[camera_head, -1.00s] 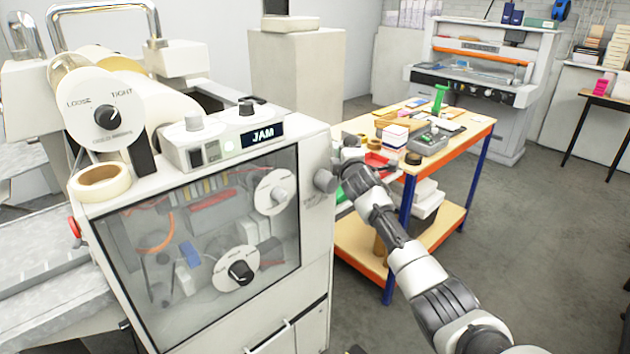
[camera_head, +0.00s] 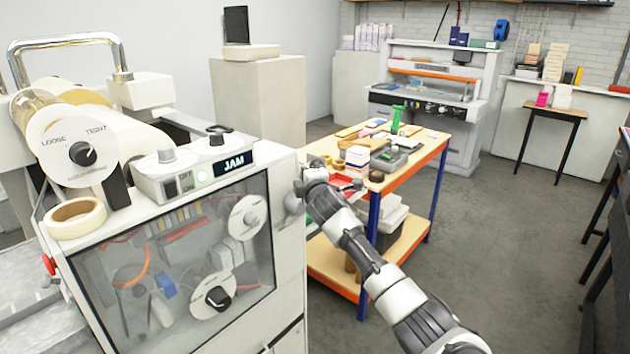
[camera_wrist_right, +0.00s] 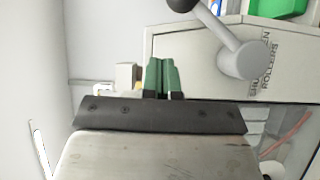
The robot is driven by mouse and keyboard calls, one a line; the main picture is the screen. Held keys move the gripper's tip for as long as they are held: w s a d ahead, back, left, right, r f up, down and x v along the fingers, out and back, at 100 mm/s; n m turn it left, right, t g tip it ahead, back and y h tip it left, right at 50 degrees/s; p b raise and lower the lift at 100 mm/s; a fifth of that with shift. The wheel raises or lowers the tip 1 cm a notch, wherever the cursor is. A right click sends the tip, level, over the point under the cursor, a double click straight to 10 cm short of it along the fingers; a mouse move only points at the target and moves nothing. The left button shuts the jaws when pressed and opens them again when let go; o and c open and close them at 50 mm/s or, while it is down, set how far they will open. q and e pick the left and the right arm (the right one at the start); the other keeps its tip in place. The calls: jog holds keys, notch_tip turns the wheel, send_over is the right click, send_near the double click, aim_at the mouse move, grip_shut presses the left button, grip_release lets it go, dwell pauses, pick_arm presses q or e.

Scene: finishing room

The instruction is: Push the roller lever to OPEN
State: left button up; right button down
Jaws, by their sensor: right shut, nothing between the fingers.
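The roller lever (camera_wrist_right: 214,24) shows in the right wrist view as a grey rod with a black knob at one end, on a round grey hub. Lettering beside the hub reads ROLLERS, with other words partly hidden. In the head view the hub (camera_head: 293,203) is on the machine's right side; the rod cannot be made out there. My right gripper (camera_wrist_right: 162,62) is shut and empty, its green fingers left of the hub and below the knob in the picture, apart from the lever. In the head view its fingers are not clear. My left gripper is not in view.
The machine (camera_head: 180,260) has a clear front door and a display (camera_head: 233,164) reading JAM. A workbench (camera_head: 420,160) with boxes and tools stands close behind my right arm. Open floor (camera_head: 510,250) lies to the right.

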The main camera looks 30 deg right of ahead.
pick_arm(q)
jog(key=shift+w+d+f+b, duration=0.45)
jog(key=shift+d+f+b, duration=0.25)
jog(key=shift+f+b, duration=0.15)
pick_arm(e)
jog(key=s+r, duration=0.1)
jog(key=s, duration=0.5)
jog(key=shift+s+r, duration=0.15)
jog(key=shift+r, duration=0.2)
jog(key=shift+s+a+r, duration=0.1)
jog(key=shift+a, duration=0.1)
